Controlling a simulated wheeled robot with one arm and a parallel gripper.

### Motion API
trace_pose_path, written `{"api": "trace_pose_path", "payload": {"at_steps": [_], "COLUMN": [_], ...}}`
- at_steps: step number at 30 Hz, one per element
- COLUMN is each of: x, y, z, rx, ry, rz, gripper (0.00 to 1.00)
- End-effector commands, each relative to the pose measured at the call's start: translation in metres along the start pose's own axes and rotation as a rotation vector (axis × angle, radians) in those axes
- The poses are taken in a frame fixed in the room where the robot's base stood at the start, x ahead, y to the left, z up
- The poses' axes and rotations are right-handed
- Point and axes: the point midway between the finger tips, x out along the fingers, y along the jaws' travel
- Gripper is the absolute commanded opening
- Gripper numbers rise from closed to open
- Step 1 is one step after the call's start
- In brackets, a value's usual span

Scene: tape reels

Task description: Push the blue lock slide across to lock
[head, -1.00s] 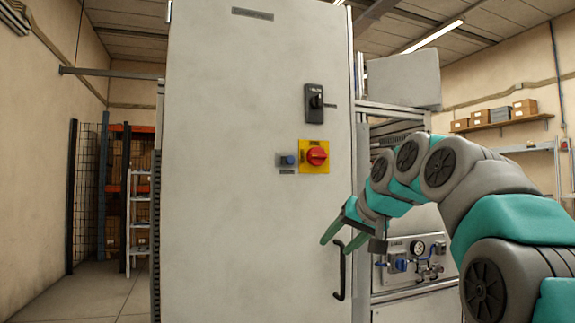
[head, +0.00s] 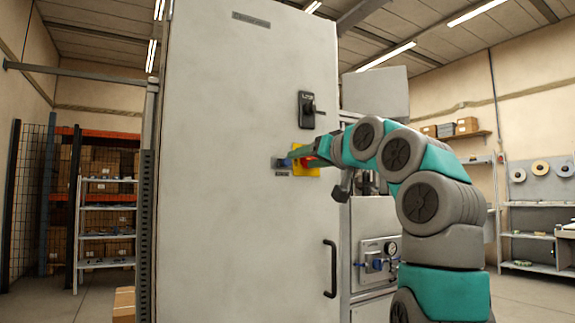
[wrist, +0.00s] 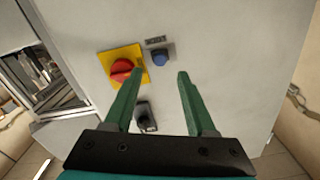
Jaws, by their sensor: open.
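The blue lock slide (head: 284,163) is a small blue block on a grey plate on the pale cabinet door. In the wrist view the blue lock slide (wrist: 160,59) shows just beyond and between my fingertips. Beside it, a red rotary knob (wrist: 122,70) sits on a yellow plate (wrist: 107,58). My gripper (wrist: 160,75) is open and empty, with its two green fingers apart. In the head view my gripper (head: 290,157) is in front of the yellow plate and partly hides the knob. I cannot tell whether a fingertip touches the slide.
A black latch (head: 306,109) sits above the knob, and a black door handle (head: 330,268) stands out lower on the door. A gauge panel (head: 380,262) is to the right.

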Motion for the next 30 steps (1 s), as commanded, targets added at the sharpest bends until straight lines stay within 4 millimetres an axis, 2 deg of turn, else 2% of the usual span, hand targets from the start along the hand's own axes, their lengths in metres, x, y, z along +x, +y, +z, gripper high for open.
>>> {"api": "trace_pose_path", "payload": {"at_steps": [5, 19, 29, 30], "x": [0.009, 0.071, 0.077, 0.077], "y": [-0.001, -0.001, 0.0, 0.0], "z": [-0.001, -0.003, 0.0, 0.0], "rx": [0.0, 0.0, 0.0, 0.0], "ry": [0.0, 0.0, 0.001, 0.001], "rz": [-0.001, 0.001, 0.001, 0.001], "gripper": [0.56, 0.56, 0.56, 0.52]}}
